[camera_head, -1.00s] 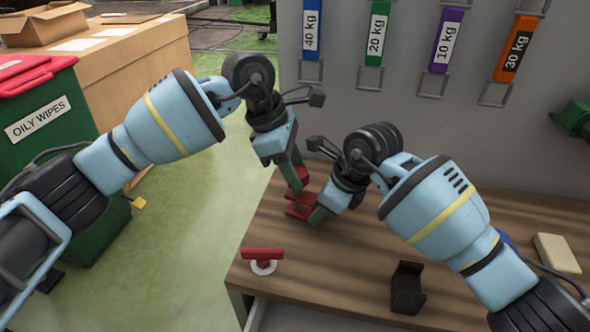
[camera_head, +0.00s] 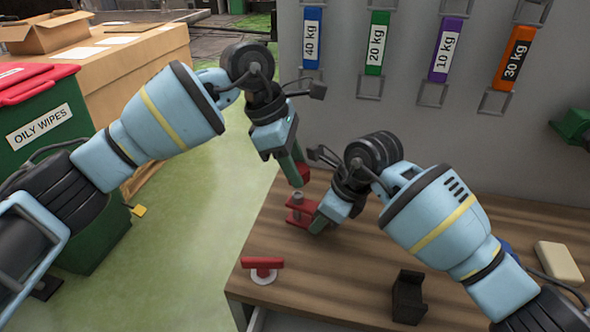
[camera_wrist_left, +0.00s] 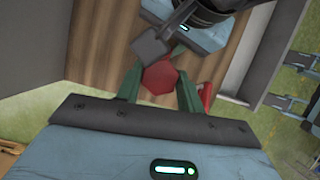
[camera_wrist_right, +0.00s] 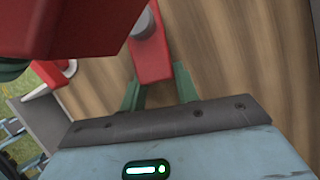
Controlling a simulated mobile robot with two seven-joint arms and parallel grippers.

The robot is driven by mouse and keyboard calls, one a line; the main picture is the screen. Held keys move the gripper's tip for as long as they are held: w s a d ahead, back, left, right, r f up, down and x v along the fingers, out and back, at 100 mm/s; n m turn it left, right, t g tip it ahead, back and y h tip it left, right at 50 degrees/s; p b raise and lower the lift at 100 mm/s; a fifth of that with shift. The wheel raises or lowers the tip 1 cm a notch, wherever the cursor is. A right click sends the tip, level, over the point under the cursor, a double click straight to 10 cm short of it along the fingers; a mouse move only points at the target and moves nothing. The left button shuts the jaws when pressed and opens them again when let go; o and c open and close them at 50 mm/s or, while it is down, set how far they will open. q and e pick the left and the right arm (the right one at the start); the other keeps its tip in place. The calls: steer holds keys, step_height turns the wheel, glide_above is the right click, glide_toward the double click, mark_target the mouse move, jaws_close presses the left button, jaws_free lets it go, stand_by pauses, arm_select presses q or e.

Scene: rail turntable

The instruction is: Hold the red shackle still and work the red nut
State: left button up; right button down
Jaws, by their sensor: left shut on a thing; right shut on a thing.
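The red shackle (camera_head: 297,216) stands at the left end of the bench, its grey threaded end (camera_head: 298,198) bare on top. My right gripper (camera_head: 320,219) is shut on it from the right; the right wrist view shows the shackle (camera_wrist_right: 150,58) between the green fingers. My left gripper (camera_head: 299,176) is shut on the red nut (camera_head: 306,173), above the shackle and apart from it. The left wrist view shows the six-sided nut (camera_wrist_left: 160,76) between the fingers. The nut (camera_wrist_right: 70,25) looms large at upper left in the right wrist view.
A red-handled piece on a white disc (camera_head: 262,266) sits near the bench's left edge. A black bracket (camera_head: 408,297) and a beige block (camera_head: 558,262) are on the bench (camera_head: 345,270). Weight-labelled straps hang on the grey panel (camera_head: 400,100) behind.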

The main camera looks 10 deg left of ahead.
arm_select(q)
steer(key=shift+r, duration=1.15)
arm_select(e)
steer(key=shift+d+f, duration=0.2)
steer(key=shift+f, duration=0.25)
steer(key=c, duration=1.5)
jaws_free()
arm_select(q)
steer(key=shift+w+d+f, duration=0.1)
arm_select(e)
steer(key=o, duration=0.5)
steer(key=shift+a+r, duration=0.1)
steer(key=shift+o, duration=0.2)
steer(key=shift+r, duration=0.1)
steer(key=shift+a, duration=0.1)
arm_select(q)
jaws_close()
arm_select(e)
steer(key=shift+r, duration=0.25)
steer(key=w+v, duration=0.1)
steer(key=v, duration=1)
steer(key=shift+s+d, duration=0.3)
steer(key=shift+s, duration=0.05)
arm_select(q)
steer(key=shift+f, duration=0.1)
arm_select(e)
steer(key=shift+r, duration=0.1)
